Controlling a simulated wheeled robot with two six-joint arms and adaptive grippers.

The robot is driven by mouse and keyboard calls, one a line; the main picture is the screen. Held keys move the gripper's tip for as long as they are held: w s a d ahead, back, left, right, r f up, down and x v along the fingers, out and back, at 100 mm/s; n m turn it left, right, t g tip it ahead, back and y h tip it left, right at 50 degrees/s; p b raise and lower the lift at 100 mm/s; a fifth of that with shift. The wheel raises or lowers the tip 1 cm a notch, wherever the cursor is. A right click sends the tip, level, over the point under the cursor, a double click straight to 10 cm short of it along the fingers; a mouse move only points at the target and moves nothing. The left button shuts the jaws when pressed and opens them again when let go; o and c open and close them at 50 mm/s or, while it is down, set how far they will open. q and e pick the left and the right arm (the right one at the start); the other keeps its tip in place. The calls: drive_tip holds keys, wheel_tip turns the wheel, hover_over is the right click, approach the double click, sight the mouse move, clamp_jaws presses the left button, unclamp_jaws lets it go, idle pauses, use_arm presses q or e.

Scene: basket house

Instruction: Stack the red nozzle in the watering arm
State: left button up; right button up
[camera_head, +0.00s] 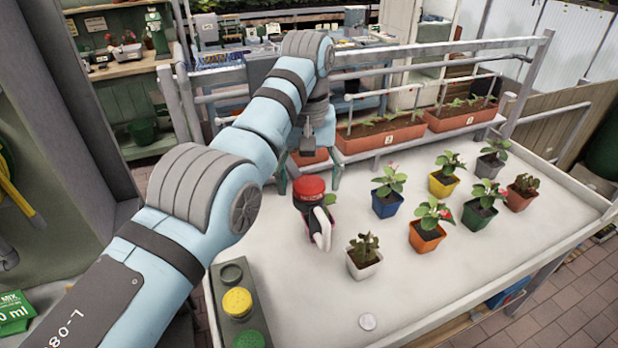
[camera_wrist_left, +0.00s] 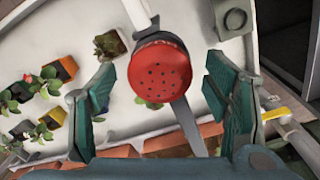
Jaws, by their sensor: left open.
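The red nozzle (camera_head: 309,187), a round red cap with a black band, shows below my left gripper in the head view. In the left wrist view the nozzle (camera_wrist_left: 160,72) faces the camera with its dotted red face, between the fingers but apart from both. A white curved pipe (camera_head: 320,230), which looks like the watering arm, shows just below the nozzle; whether they are joined is hidden. My left gripper (camera_head: 312,172) is open, fingers pointing down; its teal fingers (camera_wrist_left: 158,105) stand wide on both sides. My right gripper is not in view.
A grey holder (camera_head: 231,273) at the table's left edge has an empty-looking round spot, a yellow nozzle (camera_head: 237,302) and a green nozzle (camera_head: 249,339). Several potted plants (camera_head: 426,226) fill the right of the white table (camera_head: 455,290). Orange planters (camera_head: 380,135) and rails line the back.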

sight(308, 181)
use_arm(q)
wheel_tip(308, 181, up, 12)
drive_tip(key=p, duration=0.9)
drive_tip(key=shift+f, duration=0.1)
